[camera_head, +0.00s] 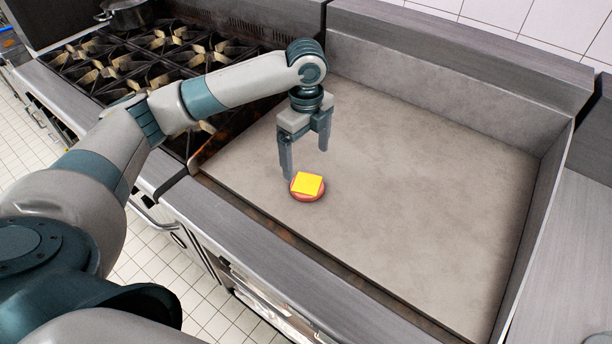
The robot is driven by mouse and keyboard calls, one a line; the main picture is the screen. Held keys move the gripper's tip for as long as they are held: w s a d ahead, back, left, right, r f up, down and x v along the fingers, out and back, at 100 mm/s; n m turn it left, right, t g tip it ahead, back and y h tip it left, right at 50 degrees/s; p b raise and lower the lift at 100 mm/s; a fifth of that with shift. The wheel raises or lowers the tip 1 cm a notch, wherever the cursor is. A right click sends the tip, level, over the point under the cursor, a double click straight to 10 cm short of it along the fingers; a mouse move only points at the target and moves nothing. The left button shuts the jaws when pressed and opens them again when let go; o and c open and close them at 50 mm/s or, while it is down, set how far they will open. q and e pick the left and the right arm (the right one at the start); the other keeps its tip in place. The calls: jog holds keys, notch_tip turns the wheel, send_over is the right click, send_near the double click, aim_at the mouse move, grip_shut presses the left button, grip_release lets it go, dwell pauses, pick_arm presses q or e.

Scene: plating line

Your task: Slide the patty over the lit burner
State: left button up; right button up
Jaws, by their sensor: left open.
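A round reddish patty (307,199) lies flat on the grey griddle plate (420,190), near its front left part. A square yellow slice (308,183) like cheese lies on top of the patty. My left gripper (306,165) points down over the griddle with its two fingers spread apart and nothing between them. It is just behind the patty, and its nearer finger comes down close to the patty's left edge; I cannot tell if they touch. I can make out no clear flame, so which burner is lit cannot be told. My right gripper is not in view.
A range with several black burner grates (150,55) stands left of the griddle, partly behind my left arm. A metal pot (128,14) sits at its far left. Raised steel walls bound the griddle at the back and right. The griddle's middle and right are clear.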

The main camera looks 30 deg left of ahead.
aim_at(306, 183)
pick_arm(q)
notch_tip(306, 183, down, 9)
jog(key=shift+f+p, duration=0.15)
jog(key=shift+p, duration=0.9)
jog(key=c, duration=1.2)
